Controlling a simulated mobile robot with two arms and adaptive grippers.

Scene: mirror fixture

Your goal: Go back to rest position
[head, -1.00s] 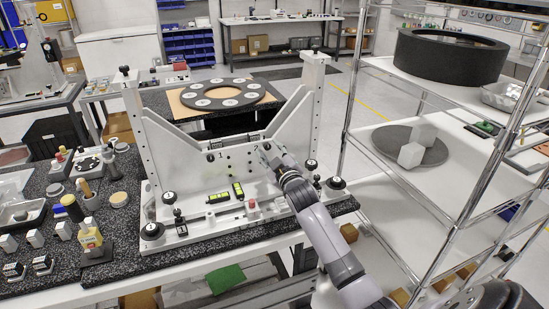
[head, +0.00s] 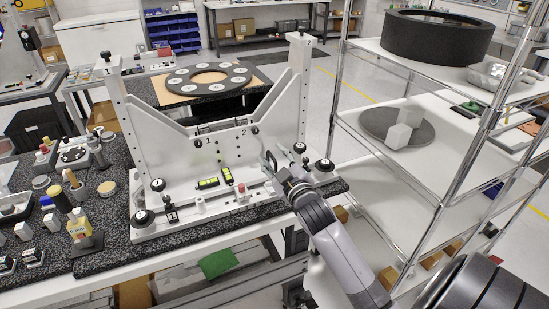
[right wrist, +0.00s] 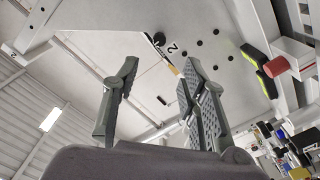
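The white mirror fixture (head: 188,158) stands upright on the dark speckled table, with two posts and panels marked 1 and 2. My right gripper (head: 276,163) is just in front of its lower right side, apart from the panel as far as I can tell. In the right wrist view the two fingers of the right gripper (right wrist: 155,75) are spread apart with nothing between them. The fixture panel marked 2 (right wrist: 145,90) fills much of the background there. My left gripper is not in view.
Small parts and tools crowd the table's left side. A floor gap lies between table and shelf.

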